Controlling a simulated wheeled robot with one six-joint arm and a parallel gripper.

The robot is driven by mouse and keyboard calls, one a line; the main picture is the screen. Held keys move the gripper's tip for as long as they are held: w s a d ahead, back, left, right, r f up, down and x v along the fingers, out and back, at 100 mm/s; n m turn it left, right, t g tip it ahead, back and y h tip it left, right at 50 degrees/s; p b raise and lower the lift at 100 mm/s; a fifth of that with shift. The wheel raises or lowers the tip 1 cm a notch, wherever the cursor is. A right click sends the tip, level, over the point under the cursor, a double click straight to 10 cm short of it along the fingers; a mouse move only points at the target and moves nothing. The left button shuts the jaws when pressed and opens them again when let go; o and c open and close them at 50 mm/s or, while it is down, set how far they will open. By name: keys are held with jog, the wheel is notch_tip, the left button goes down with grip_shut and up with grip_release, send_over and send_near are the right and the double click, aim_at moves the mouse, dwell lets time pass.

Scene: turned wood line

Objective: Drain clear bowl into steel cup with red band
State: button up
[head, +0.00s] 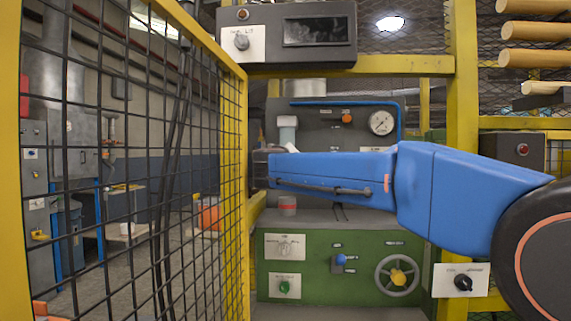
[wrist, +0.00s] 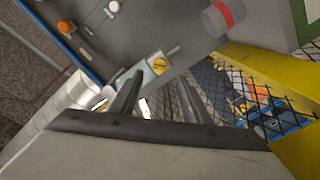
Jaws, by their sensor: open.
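The steel cup with a red band (head: 287,211) stands upright on the grey ledge of the machine, just below my arm in the head view. It also shows in the wrist view (wrist: 214,20) at the top, right of centre. My gripper (wrist: 160,82) is open, with its two dark fingers apart and nothing clearly held between them. In the head view the gripper end is at the left of my blue arm, by the yellow post, and its fingers cannot be made out.
A yellow mesh guard (head: 130,160) stands close on the left. Behind my arm is a grey panel (head: 343,133) with a gauge (head: 381,122) and a pale cylinder (head: 287,130). A green cabinet (head: 330,268) with a handwheel (head: 398,275) is below the ledge.

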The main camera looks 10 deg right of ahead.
jog(key=x, duration=0.7)
jog(key=shift+w, duration=0.2)
jog(key=shift+f, duration=0.1)
jog(key=c, duration=1)
